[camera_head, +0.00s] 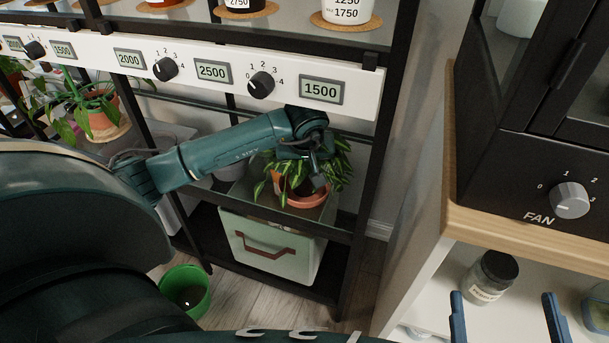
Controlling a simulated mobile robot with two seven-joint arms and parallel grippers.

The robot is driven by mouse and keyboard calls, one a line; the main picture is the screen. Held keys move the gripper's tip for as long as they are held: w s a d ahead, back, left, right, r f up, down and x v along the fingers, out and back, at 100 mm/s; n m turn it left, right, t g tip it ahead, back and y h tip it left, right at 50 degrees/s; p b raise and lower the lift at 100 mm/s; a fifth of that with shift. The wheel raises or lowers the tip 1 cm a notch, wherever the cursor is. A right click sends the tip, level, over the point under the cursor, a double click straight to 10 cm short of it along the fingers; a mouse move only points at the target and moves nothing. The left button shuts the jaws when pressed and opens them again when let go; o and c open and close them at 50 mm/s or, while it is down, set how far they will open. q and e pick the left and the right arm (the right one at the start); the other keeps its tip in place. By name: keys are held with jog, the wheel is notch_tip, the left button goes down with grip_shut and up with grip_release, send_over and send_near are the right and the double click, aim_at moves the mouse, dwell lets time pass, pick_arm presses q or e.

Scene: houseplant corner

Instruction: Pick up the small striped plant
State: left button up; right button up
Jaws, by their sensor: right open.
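A small plant with striped green leaves (339,167) stands in a terracotta pot and saucer (308,200) on the middle shelf of the black rack. My left arm reaches in from the left, and its hand end (316,172) hangs in front of the plant, hiding part of its leaves and pot. Its fingers are too small and dark to tell open from shut, or whether they touch the plant. My right gripper (504,295) is at the bottom right, its two blue fingers wide apart and empty, away from the plant.
A white panel with knobs and displays (212,73) runs above the plant. A pale green crate (270,243) is below it. Another plant (91,111) is at left, and a green pot (184,291) is on the floor. A jar (488,279) stands beneath the wooden counter (520,226).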

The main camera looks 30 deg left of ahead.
pick_arm(q)
jog(key=c, duration=0.9)
jog(key=shift+c, duration=0.4)
jog(key=shift+r, duration=0.1)
